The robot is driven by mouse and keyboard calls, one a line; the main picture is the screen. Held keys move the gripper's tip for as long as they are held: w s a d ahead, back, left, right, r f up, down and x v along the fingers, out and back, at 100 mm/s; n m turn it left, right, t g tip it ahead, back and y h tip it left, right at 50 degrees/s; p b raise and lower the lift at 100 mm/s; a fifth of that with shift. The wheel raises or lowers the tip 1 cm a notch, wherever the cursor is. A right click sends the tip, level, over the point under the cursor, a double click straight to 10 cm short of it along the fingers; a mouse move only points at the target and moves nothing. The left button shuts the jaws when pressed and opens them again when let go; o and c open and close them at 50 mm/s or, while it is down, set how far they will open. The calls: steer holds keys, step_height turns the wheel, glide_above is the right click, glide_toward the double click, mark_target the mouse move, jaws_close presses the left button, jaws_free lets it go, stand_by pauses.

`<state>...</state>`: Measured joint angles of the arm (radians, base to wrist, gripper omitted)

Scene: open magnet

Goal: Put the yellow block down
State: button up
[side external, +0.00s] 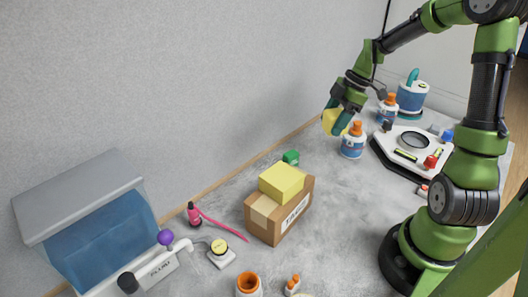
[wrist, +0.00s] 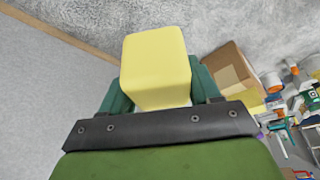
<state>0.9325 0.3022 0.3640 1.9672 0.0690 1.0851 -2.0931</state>
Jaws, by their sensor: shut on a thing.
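A yellow block (side external: 330,121) is held by my gripper (side external: 341,112) at the back of the table, in the air left of a white bottle with an orange cap. In the wrist view the yellow block (wrist: 155,62) sits between my green fingers (wrist: 160,95), which are shut on it from both sides. Part of the block is behind the fingers in the side view. A second yellow block (side external: 281,182) rests on top of a cardboard box (side external: 264,222) near the middle of the table.
The orange-capped bottle (side external: 353,142) stands close to my gripper. A white device (side external: 411,149) is at the right, a blue tank (side external: 103,235) at the left. Grey table (side external: 340,215) is clear right of the box.

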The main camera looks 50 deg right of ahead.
steer(key=s+a+f+n+g, duration=0.2)
steer(key=s+a+n, duration=0.3)
steer(key=a, duration=0.1)
steer(key=shift+n+g+y, duration=0.3)
steer(key=shift+n, duration=0.5)
steer(key=shift+s+a+f, duration=0.1)
steer(key=shift+s+f, duration=0.1)
steer(key=shift+f, duration=1.95)
steer(key=shift+s+a+f, duration=0.1)
steer(key=shift+s+f, duration=0.05)
steer(key=shift+f, duration=1.95)
steer(key=shift+f, duration=0.1)
steer(key=o, duration=1)
